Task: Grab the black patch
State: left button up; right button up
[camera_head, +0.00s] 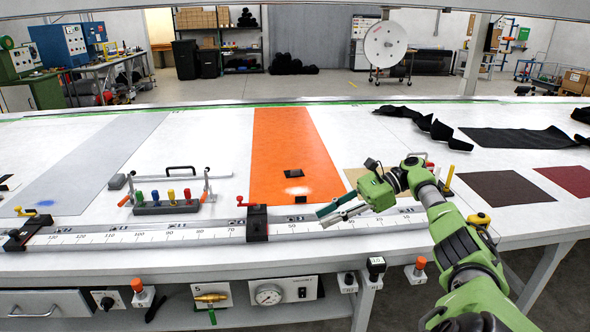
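The small black patch (294,173) lies flat on the far-reaching orange strip (285,135) in the middle of the table. My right gripper (324,218) reaches in from the right and points left, low over the ruler rail at the table's front. It is nearer to me than the patch and a little to its right, apart from it. Its two fingers are spread with a gap between them, and nothing shows between them. My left gripper is not in view.
A ruler rail (160,236) with a black sliding block (257,223) runs along the front edge. A rack of coloured-handled tools (168,206) stands to the left. Dark brown (504,187) and red (570,179) sheets and black cloth (520,139) lie to the right.

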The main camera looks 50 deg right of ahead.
aim_at(296, 172)
jog(key=i+l, duration=0.25)
jog(key=l, duration=0.15)
jog(key=i+l, duration=0.2)
jog(key=l, duration=0.25)
jog(key=i+l, duration=0.25)
jog(key=l, duration=0.15)
jog(key=i+l, duration=0.2)
jog(key=l, duration=0.2)
jog(key=i+l, duration=0.25)
jog(key=l, duration=0.15)
